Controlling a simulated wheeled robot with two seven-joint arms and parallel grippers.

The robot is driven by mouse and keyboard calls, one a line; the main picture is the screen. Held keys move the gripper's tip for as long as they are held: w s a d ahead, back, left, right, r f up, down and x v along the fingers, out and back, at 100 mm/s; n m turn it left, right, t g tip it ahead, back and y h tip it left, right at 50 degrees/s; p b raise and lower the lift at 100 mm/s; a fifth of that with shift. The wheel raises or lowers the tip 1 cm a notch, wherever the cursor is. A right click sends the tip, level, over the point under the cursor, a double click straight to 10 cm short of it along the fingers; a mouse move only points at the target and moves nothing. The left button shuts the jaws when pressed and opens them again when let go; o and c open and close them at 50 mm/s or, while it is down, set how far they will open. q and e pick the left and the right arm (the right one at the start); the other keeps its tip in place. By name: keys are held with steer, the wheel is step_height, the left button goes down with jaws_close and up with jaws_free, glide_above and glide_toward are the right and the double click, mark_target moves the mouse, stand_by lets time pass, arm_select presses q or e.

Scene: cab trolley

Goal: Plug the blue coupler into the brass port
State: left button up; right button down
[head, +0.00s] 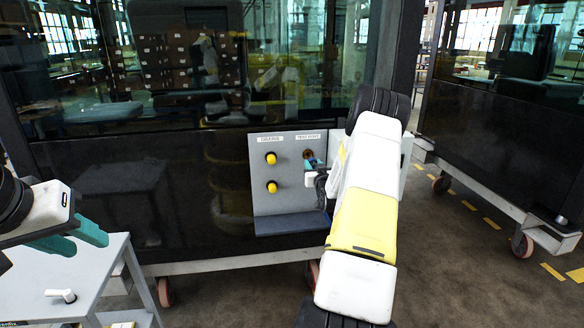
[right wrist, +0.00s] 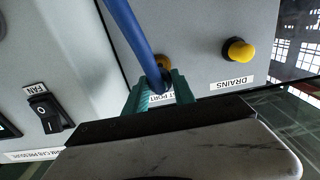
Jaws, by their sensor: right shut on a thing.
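The blue coupler (right wrist: 157,84) is between the teal fingers of my right gripper (right wrist: 159,92), with its blue hose (right wrist: 132,28) running up the right wrist view. The brass port (right wrist: 164,61) shows just beyond it, partly covered by the hose. In the head view the port (head: 308,153) is under the test port label, and my right gripper (head: 313,166) is close in front of it. I cannot tell whether coupler and port touch. My left gripper (head: 78,238) is far to the left, empty, its teal fingers apart.
Two yellow drain knobs (head: 271,158) sit left of the port on the grey panel (head: 287,200). A fan switch (right wrist: 47,110) is on an adjoining face. A grey trolley (head: 75,278) stands under my left gripper. Dark glass cab walls (head: 130,190) surround the panel.

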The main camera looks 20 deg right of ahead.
mark_target(311, 160)
steer(key=shift+x, duration=2.05)
steer(key=shift+w+d, duration=0.15)
steer(key=shift+w, duration=0.3)
stand_by(0.5)
steer(key=c, duration=1)
jaws_free()
steer(key=shift+o, duration=0.2)
steer(key=v, duration=0.8)
steer(key=shift+w, duration=0.1)
steer(key=o, duration=1)
steer(key=shift+c, duration=0.2)
